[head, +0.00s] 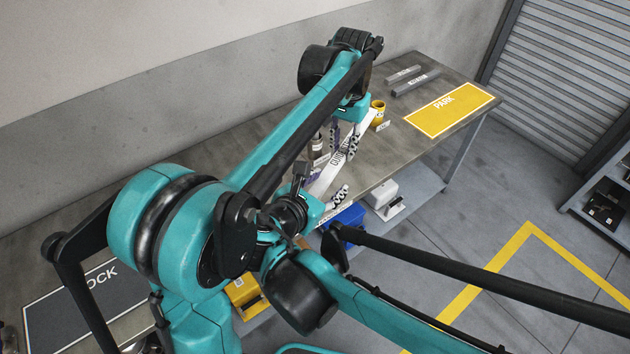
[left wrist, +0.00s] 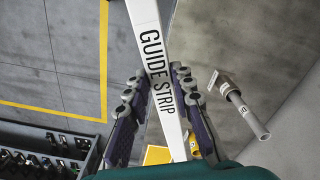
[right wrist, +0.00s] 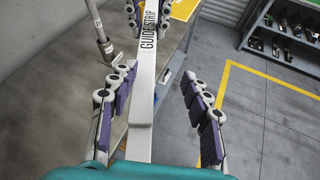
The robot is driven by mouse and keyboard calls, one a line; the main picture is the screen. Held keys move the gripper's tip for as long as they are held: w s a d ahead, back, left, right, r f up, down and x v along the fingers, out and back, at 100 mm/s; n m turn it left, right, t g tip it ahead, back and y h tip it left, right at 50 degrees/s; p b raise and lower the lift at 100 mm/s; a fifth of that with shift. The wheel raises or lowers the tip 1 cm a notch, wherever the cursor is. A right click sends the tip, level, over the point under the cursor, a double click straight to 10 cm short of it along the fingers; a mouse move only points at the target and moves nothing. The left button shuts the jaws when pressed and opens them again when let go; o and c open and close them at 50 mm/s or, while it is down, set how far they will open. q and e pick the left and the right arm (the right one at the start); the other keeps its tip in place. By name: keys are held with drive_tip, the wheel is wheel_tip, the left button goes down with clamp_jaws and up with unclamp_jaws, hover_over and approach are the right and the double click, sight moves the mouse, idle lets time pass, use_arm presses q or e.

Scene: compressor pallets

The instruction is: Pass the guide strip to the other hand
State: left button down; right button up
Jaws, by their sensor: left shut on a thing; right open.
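The white guide strip (head: 343,158) is in the air near the table's front edge, its lettering showing in the left wrist view (left wrist: 152,50). My left gripper (head: 343,141) is shut on the strip towards its far end; its fingers flank the strip in the left wrist view (left wrist: 160,100). My right gripper (head: 322,188) is open at the strip's nearer end. In the right wrist view the strip (right wrist: 145,80) passes between the right fingers (right wrist: 155,98), closer to the left one, with a gap to the right one. My arm hides part of the strip in the head view.
A yellow PARK mat (head: 455,112) and two grey bars (head: 412,84) lie on the table's far end. A yellow cup (head: 378,106) stands near the left gripper. A grey upright cylinder (right wrist: 104,48) stands left of the strip. A blue bin (head: 346,218) sits below.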

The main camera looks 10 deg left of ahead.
sight(328, 172)
use_arm(q)
drive_tip(key=shift+d, duration=0.1)
use_arm(e)
drive_tip(key=shift+s+a+r+n+t, duration=0.15)
drive_tip(key=shift+a+n+t, duration=0.15)
drive_tip(key=shift+a+n, duration=0.3)
drive_tip(key=shift+w+a+r+n+t, duration=0.1)
drive_tip(key=shift+a+n+t, duration=0.2)
drive_tip(key=shift+a+n, duration=0.25)
drive_tip(key=x, duration=0.7)
drive_tip(key=shift+d+f, duration=0.15)
clamp_jaws()
use_arm(q)
drive_tip(key=c, duration=1.2)
unclamp_jaws()
drive_tip(key=shift+r, duration=0.1)
wheel_tip(328, 172, up, 12)
